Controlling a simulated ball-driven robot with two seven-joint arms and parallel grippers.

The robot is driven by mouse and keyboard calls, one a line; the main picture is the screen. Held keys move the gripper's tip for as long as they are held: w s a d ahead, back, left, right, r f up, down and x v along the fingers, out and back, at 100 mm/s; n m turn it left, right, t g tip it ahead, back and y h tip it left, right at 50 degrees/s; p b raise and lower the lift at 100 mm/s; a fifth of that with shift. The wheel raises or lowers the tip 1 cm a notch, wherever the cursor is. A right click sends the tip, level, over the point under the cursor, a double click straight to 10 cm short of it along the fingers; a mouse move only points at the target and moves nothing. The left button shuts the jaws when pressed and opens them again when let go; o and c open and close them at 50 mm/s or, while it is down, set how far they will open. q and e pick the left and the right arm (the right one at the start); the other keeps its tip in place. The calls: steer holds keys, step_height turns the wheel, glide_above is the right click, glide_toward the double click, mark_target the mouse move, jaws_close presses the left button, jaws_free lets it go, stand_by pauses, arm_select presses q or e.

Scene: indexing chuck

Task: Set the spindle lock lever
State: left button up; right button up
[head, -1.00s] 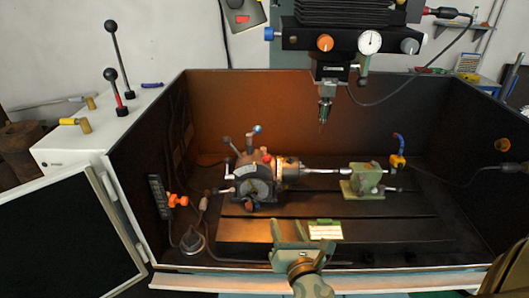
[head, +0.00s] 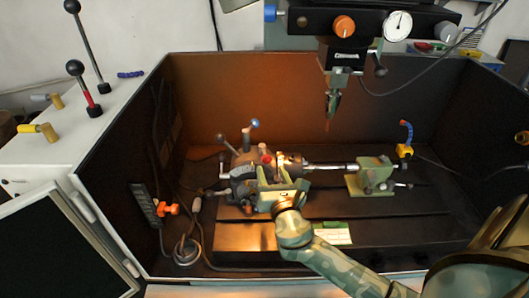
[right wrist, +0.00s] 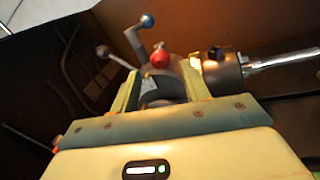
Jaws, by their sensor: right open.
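The indexing head (head: 240,172) sits on the slotted bed and carries levers with different knobs. A red knob (right wrist: 159,57) shows between my fingers in the right wrist view. A blue-knobbed lever (head: 254,124) stands up behind it, and a grey-knobbed lever (right wrist: 103,51) leans left. I cannot tell for certain which one is the spindle lock lever. My right gripper (head: 282,182) is open, in front of the indexing head and hiding part of it. Its fingers point towards the head with no clear contact. My left gripper is not in view.
The chuck (right wrist: 220,72) holds a bar running right to the green tailstock (head: 368,178). A drill head (head: 333,100) hangs above. Enclosure walls stand on the left, back and right. A hose with an orange fitting (head: 168,208) lies left. The bed's front right is fairly clear.

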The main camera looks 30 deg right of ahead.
mark_target(265, 152)
steer(key=x, duration=0.8)
steer(key=shift+w+d+f+b, duration=0.1)
steer(key=shift+w+d+b, duration=0.05)
steer(key=shift+w+b, duration=0.2)
steer(key=shift+s, duration=0.1)
jaws_close()
